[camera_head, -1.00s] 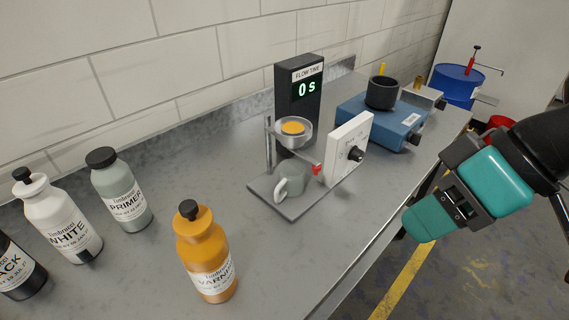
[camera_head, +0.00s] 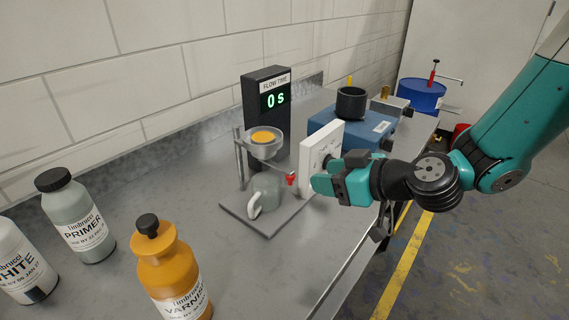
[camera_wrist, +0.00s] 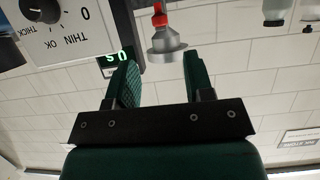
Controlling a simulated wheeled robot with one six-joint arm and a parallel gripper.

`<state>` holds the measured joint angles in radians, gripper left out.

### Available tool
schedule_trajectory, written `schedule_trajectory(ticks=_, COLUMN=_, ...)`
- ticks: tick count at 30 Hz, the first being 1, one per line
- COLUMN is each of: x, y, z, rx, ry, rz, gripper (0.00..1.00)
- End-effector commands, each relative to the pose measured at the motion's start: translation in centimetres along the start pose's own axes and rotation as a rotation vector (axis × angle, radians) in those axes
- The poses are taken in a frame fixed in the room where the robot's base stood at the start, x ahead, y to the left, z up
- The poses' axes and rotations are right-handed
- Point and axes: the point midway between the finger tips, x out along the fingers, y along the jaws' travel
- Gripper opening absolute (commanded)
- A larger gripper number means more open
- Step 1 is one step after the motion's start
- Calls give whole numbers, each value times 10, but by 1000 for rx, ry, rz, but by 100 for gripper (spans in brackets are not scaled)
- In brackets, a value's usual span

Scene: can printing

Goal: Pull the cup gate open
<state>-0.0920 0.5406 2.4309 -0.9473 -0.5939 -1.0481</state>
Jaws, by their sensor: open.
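The flow cup (camera_head: 265,147) is a metal funnel filled with orange liquid, held on a stand over a grey mug (camera_head: 266,190). The small red cup gate (camera_head: 291,180) sticks out at the right, below the cup. My gripper (camera_head: 322,182) is open and empty, just right of the red gate and in front of the white dial panel. In the wrist view, which is upside down, the cup (camera_wrist: 166,44) and red gate (camera_wrist: 160,20) appear beyond my open gripper (camera_wrist: 160,72), roughly between the fingers' lines. The gate does not touch the fingers.
The white dial panel (camera_head: 318,142) stands close behind my gripper. A black timer (camera_head: 268,105) reads 0 s. Varnish (camera_head: 172,275) and primer (camera_head: 76,215) bottles stand at the left. A blue device (camera_head: 372,135) with a black pot (camera_head: 351,103) is at the back right.

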Motion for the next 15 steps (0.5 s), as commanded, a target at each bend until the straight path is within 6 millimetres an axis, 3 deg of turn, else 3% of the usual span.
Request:
schedule_trajectory(ticks=9, x=73, y=-2, z=-3, rx=-1, ry=-1, rz=-4, gripper=48)
schedule_trajectory(ticks=15, x=104, y=-1, z=-2, rx=0, ry=0, rz=-2, gripper=48)
